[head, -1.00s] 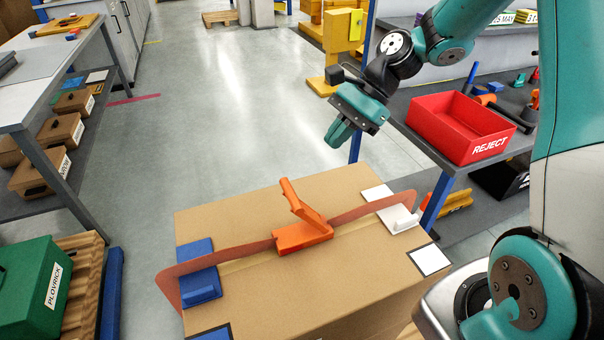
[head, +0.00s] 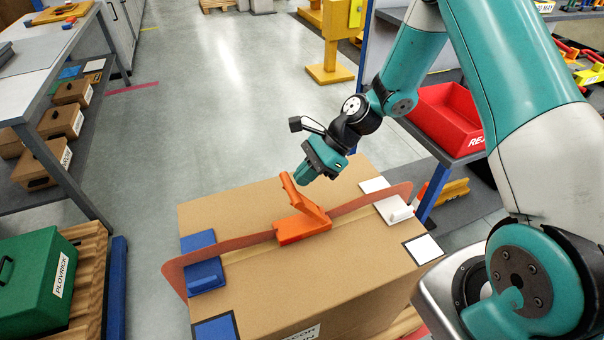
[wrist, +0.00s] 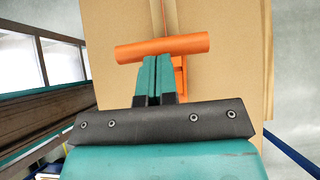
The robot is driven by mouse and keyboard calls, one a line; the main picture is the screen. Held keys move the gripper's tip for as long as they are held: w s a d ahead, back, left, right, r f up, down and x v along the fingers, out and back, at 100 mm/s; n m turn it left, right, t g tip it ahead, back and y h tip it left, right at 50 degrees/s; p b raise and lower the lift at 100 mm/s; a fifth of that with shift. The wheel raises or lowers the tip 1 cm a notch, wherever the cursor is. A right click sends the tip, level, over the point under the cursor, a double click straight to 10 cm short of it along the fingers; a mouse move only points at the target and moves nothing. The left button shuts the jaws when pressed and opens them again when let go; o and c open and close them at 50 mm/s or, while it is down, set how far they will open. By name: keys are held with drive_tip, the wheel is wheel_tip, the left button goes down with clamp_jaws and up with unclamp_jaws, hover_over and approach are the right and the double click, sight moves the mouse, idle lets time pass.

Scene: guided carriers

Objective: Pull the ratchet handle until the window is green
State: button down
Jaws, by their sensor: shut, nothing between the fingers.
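The orange ratchet (head: 303,228) sits on the strap on top of a large cardboard box (head: 270,280). Its handle (head: 303,195) is tilted up toward the back left. In the wrist view the handle's crossbar (wrist: 162,47) lies just beyond the fingertips. My gripper (head: 305,178) is shut and empty, close to the handle's upper end; it also shows in the wrist view (wrist: 154,62). I cannot tell whether the fingertips touch the bar. The window and its colour cannot be made out in either view.
A brown-red strap (head: 235,246) runs across the box, over a blue corner piece (head: 205,270) and a white one (head: 393,207). A red reject bin (head: 440,118) stands on the bench behind right. A green case (head: 35,285) is at left. Floor behind the box is clear.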

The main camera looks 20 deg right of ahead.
drive_tip(key=shift+a+f, duration=0.35)
drive_tip(key=shift+f, duration=0.05)
drive_tip(key=shift+a, duration=0.15)
drive_tip(key=shift+a+f+h+p, duration=0.1)
drive_tip(key=shift+a+h+p, duration=0.35)
drive_tip(key=shift+a, duration=0.1)
drive_tip(key=shift+a+f+h+b, duration=0.75)
drive_tip(key=shift+a+f+h, duration=1.3)
drive_tip(key=shift+a+f, duration=0.4)
drive_tip(key=shift+a+f+h+b, duration=0.75)
drive_tip(key=shift+a+f+h, duration=1.35)
drive_tip(key=shift+f, duration=0.55)
drive_tip(key=shift+a, duration=0.1)
drive_tip(key=shift+r, duration=0.15)
